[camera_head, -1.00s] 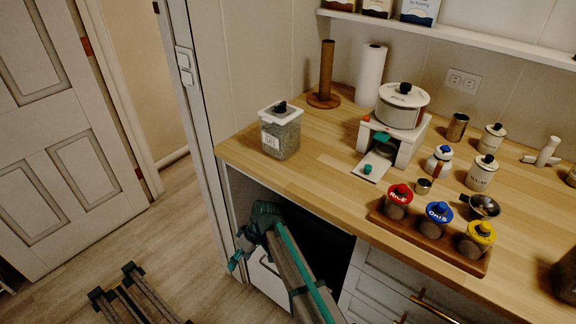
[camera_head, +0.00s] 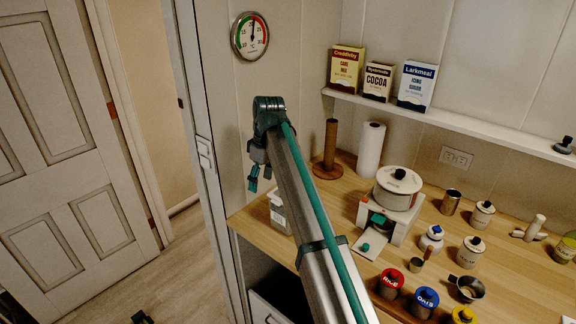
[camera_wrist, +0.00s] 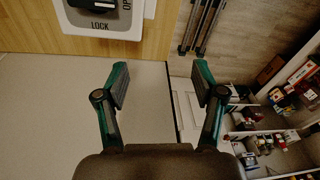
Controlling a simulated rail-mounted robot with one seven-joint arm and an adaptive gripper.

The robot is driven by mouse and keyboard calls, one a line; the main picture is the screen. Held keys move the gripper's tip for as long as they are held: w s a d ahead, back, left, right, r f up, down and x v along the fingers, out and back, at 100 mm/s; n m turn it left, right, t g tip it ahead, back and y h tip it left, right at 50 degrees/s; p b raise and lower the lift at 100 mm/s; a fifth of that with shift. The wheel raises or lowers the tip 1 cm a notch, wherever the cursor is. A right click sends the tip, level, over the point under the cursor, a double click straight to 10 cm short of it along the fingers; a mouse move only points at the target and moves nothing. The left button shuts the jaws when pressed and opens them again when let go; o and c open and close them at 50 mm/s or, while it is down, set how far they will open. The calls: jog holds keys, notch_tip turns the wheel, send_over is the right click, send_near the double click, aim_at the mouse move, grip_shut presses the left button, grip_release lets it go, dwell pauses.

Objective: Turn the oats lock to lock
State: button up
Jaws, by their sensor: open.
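A clear canister (camera_head: 279,214) with a white lid and a pale label stands at the counter's left end in the head view, partly hidden by my arm. Its white lid (camera_wrist: 128,33) shows at the top of the wrist view, marked LOCK and OPEN. A black knob (camera_wrist: 92,5) on it is cut off by the frame edge; its full direction cannot be told. A blue-lidded jar (camera_head: 426,300), apparently lettered OATS, sits in the front row. My gripper (camera_wrist: 160,85) is open and empty, apart from the lid. It also shows in the head view (camera_head: 257,178).
A red-lidded jar (camera_head: 390,282) and a yellow-lidded jar (camera_head: 463,314) flank the blue one. A paper roll (camera_head: 370,150), a wooden post (camera_head: 329,148) and a white pot (camera_head: 397,188) stand behind. A shelf (camera_head: 470,125) with boxes runs above.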

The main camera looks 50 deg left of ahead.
jog(key=w+d+r+m+t+h+p, duration=0.1)
jog(key=w+d+r+m+p, duration=0.1)
jog(key=w+d+r, duration=0.35)
jog(key=f+p, duration=0.1)
jog(key=f, duration=0.2)
jog(key=w+a+f+p, duration=0.1)
jog(key=f, duration=0.2)
jog(key=f+p, duration=0.1)
jog(key=f, duration=0.1)
jog(key=shift+w+a+f, duration=0.25)
jog(key=shift+f, duration=0.15)
jog(key=c, duration=1.2)
jog(key=shift+o, duration=0.2)
